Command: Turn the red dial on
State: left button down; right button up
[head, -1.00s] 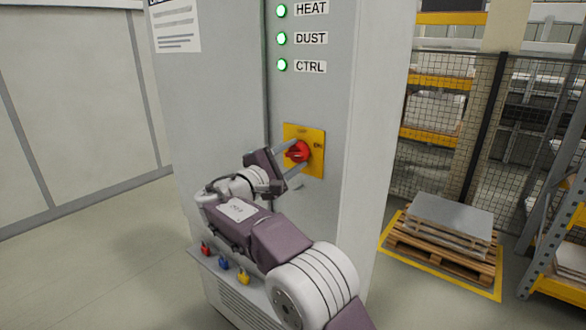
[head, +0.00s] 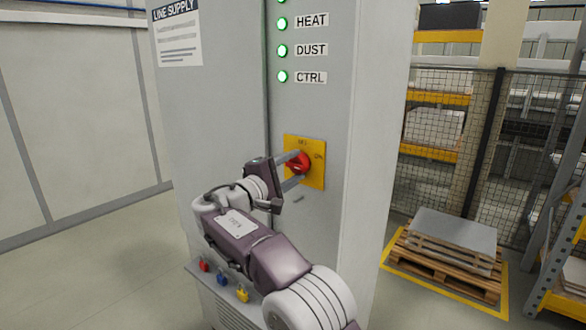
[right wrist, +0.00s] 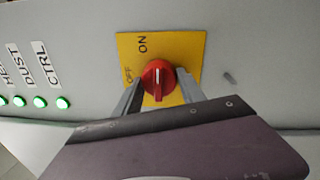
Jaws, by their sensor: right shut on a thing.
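The red dial (head: 299,163) sits on a yellow plate (head: 317,174) on the front of a tall grey cabinet. My right gripper (head: 296,168) reaches it from the left, one finger above and one below, shut on the dial. In the right wrist view the dial (right wrist: 158,80) sits between the two fingers (right wrist: 158,88). There its raised grip runs roughly up and down. The word ON is above the dial and OFF is at its left. My left gripper is not in view.
Green lamps (head: 282,50) labelled HEAT, DUST and CTRL glow above the dial. A pallet with grey sheets (head: 447,258) stands at right, before a mesh fence (head: 440,150). Floor at left is clear.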

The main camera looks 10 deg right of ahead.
jog(key=o, duration=1.4)
jog(key=b+v, duration=0.1)
jog(key=v, duration=0.8)
